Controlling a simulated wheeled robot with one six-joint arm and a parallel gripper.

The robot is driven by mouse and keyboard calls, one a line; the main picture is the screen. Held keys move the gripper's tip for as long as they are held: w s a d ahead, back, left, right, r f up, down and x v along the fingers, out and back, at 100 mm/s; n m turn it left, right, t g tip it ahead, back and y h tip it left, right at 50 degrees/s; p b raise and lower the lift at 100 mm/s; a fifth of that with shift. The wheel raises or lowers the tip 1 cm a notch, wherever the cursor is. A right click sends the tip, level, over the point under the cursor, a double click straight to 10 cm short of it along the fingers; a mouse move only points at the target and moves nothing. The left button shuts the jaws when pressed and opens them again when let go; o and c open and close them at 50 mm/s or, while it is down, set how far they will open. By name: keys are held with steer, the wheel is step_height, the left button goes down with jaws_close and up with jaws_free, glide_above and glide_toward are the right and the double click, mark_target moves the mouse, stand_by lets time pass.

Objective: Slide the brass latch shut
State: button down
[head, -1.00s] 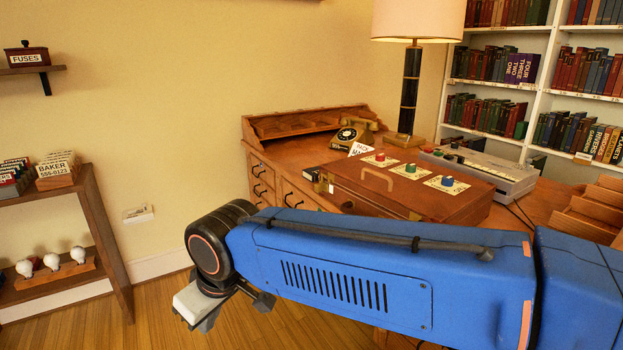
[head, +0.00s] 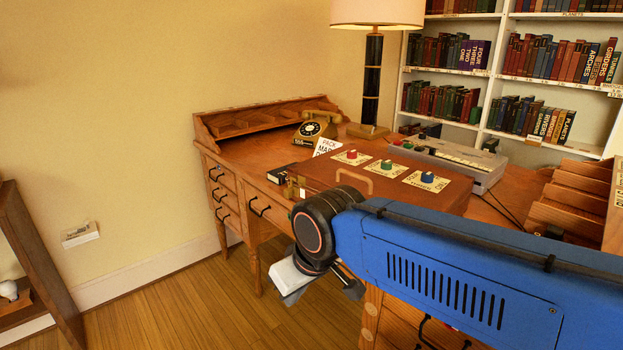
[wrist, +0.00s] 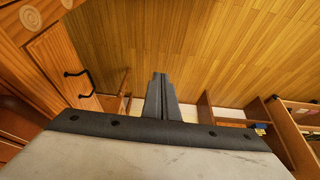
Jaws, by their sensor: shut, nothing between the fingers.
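A brown wooden case (head: 322,174) lies on the desk in the head view, with red, green and blue knobs on its lid. Small brass fittings (head: 290,189) show at its left end. They look like the brass latch, but are too small to tell whether it is open or shut. My gripper (head: 350,287) hangs in front of and below the desk top, apart from the case, its fingers pointing down and right. In the wrist view my gripper (wrist: 160,78) is shut and empty, over the floor.
The wooden desk (head: 240,150) carries an old telephone (head: 315,128), a lamp (head: 372,80) and a grey keyed machine (head: 450,158). A desk drawer with a black handle (wrist: 80,84) is near my gripper's left in the wrist view. Open floor (head: 190,300) lies left of the desk.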

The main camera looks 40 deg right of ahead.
mark_target(290, 188)
steer(key=shift+d, duration=0.2)
steer(key=w+d+r+g, duration=0.25)
steer(key=w+r, duration=0.35)
steer(key=w, duration=0.3)
steer(key=w+d+r+n+g, duration=0.1)
steer(key=w+d+r, duration=0.4)
steer(key=w, duration=0.4)
steer(key=w+d+r+g, duration=0.2)
steer(key=w+r, duration=0.4)
steer(key=w, duration=0.3)
steer(key=w+d+g, duration=0.2)
steer(key=w+d, duration=0.4)
steer(key=w, duration=0.3)
steer(key=shift+w+d+r, duration=0.25)
steer(key=shift+d+r, duration=0.05)
steer(key=shift+r, duration=0.15)
steer(key=s+f, duration=0.6)
steer(key=f, duration=0.3)
steer(key=shift+s+d+f, duration=0.2)
steer(key=shift+d+f, duration=0.15)
